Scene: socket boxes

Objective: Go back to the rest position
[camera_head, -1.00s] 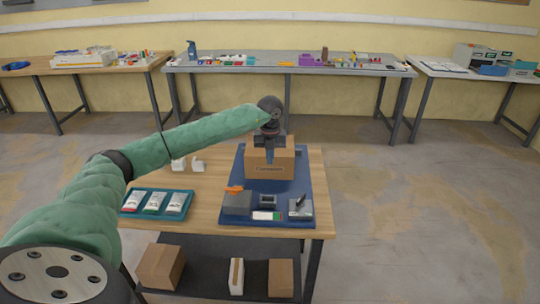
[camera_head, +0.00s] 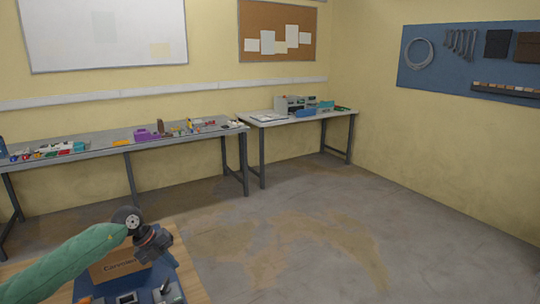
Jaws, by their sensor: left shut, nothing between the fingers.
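My left arm, in its green sleeve, comes in at the lower left of the head view. My left gripper (camera_head: 153,243) is at its end, above the right side of a brown cardboard box (camera_head: 112,268). The gripper is shut and holds nothing. The box stands on a blue board (camera_head: 168,268) on the wooden table (camera_head: 190,272). Whether the gripper touches the box is hard to tell. My right gripper is not in view.
Grey items (camera_head: 168,291) sit at the board's near edge, partly cut off. Long benches with parts (camera_head: 95,150) and boxes (camera_head: 290,104) stand along the far wall. The concrete floor (camera_head: 300,230) to the right is clear.

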